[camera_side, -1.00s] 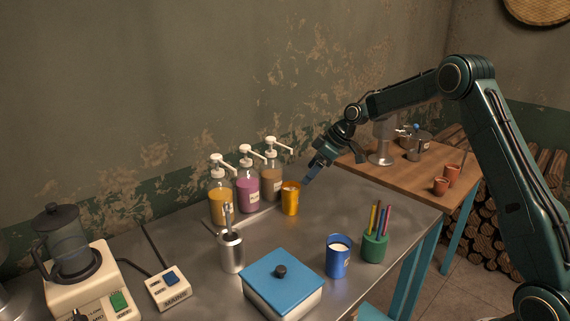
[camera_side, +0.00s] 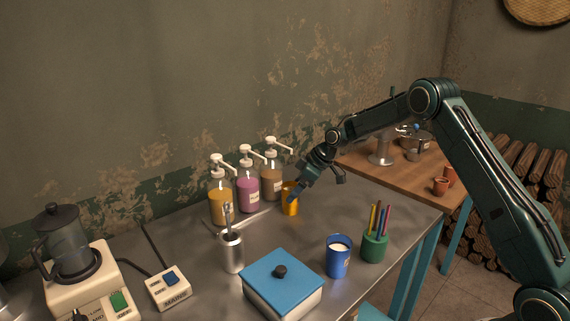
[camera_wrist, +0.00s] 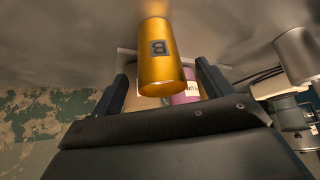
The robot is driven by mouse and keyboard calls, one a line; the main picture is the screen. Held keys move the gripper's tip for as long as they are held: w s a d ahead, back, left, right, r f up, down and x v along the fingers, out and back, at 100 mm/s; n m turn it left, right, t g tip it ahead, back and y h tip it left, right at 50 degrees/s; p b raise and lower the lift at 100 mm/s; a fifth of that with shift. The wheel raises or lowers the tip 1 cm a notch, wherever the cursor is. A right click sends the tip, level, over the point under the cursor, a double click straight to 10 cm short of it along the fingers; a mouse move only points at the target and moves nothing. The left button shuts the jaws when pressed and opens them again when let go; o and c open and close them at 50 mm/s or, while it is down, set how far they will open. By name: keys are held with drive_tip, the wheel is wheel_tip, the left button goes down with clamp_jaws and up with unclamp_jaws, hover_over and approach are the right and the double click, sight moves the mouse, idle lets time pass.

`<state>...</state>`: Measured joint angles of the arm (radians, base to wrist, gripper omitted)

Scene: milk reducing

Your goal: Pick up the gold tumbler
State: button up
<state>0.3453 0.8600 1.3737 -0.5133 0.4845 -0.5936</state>
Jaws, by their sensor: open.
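The gold tumbler (camera_side: 289,207) stands upright on the metal table, in front of the pump bottles. In the wrist view the tumbler (camera_wrist: 161,60) shows large, with a letter B on its side, between the two fingers and a little beyond their tips. My gripper (camera_side: 294,193) is at the tumbler in the side view, partly covering its upper right part. In the wrist view my gripper (camera_wrist: 163,75) is open, with one finger on each side of the tumbler and nothing held. I cannot tell whether a finger touches it.
Several pump bottles (camera_side: 248,194) stand close behind the tumbler. The tabletop right of the tumbler is clear.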

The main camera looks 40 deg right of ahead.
drive_tip(key=shift+x, duration=2.35)
drive_tip(key=shift+w+a+r, duration=0.1)
drive_tip(key=c, duration=1.3)
drive_tip(key=shift+r, duration=0.2)
drive_tip(key=shift+r, duration=1.5)
drive_tip(key=shift+s+r, duration=0.15)
drive_tip(key=shift+s, duration=0.1)
drive_tip(key=s+d, duration=0.3)
drive_tip(key=s, duration=0.1)
drive_tip(key=s+d, duration=0.3)
drive_tip(key=s, duration=0.2)
drive_tip(key=s+d, duration=0.4)
drive_tip(key=s, duration=0.1)
drive_tip(key=shift+s, duration=0.25)
